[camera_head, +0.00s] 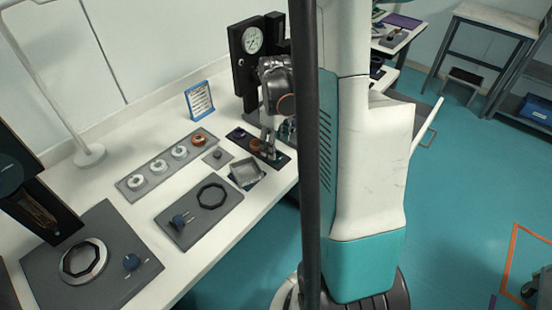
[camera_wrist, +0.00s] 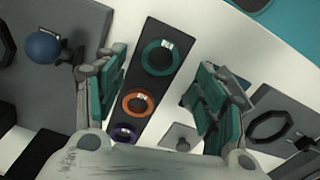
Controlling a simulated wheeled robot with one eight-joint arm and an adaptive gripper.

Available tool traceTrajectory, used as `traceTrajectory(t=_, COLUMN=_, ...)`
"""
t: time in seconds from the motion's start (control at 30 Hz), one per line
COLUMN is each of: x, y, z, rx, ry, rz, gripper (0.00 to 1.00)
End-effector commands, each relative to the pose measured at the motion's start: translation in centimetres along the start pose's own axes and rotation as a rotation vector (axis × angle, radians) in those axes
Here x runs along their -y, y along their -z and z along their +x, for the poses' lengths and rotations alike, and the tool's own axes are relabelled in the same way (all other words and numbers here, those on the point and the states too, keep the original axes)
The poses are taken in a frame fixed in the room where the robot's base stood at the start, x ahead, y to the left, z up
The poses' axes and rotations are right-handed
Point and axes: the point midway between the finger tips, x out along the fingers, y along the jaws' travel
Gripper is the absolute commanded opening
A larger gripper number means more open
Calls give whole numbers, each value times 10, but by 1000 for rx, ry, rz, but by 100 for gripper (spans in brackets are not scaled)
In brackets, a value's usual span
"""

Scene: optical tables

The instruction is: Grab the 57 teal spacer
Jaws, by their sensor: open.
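The teal spacer is a ring (camera_wrist: 160,57) with a small white label at its top; I cannot read the number. It lies flat at the upper end of a dark narrow tray (camera_wrist: 150,85), with an orange ring (camera_wrist: 138,102) and a purple ring (camera_wrist: 123,133) below it. My gripper (camera_wrist: 160,92) is open and empty, its teal-padded fingers on either side of the tray, the teal ring ahead between them and apart from both. In the head view my gripper (camera_head: 268,144) is over the dark tray (camera_head: 236,132) and hides the teal ring.
A gauge stand (camera_head: 252,40) rises behind my gripper. A silver square dish (camera_head: 245,172) and a grey plate with a black ring (camera_head: 211,195) lie in front. A grey tray (camera_head: 150,182) holds several rings at left. Bare white table shows in front of these.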

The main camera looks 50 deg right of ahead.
Motion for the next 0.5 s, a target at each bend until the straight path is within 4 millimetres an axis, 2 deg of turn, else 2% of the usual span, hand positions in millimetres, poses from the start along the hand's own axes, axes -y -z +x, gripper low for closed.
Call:
traceTrajectory(t=0.03, x=0, y=1, z=11, rx=0, ry=0, rz=0, gripper=64)
traceTrajectory(t=0.2, x=0, y=1, z=36, rx=0, ry=0, rz=0, gripper=64)
traceTrajectory(t=0.5, x=0, y=1, z=39, rx=0, ry=0, rz=0, gripper=62)
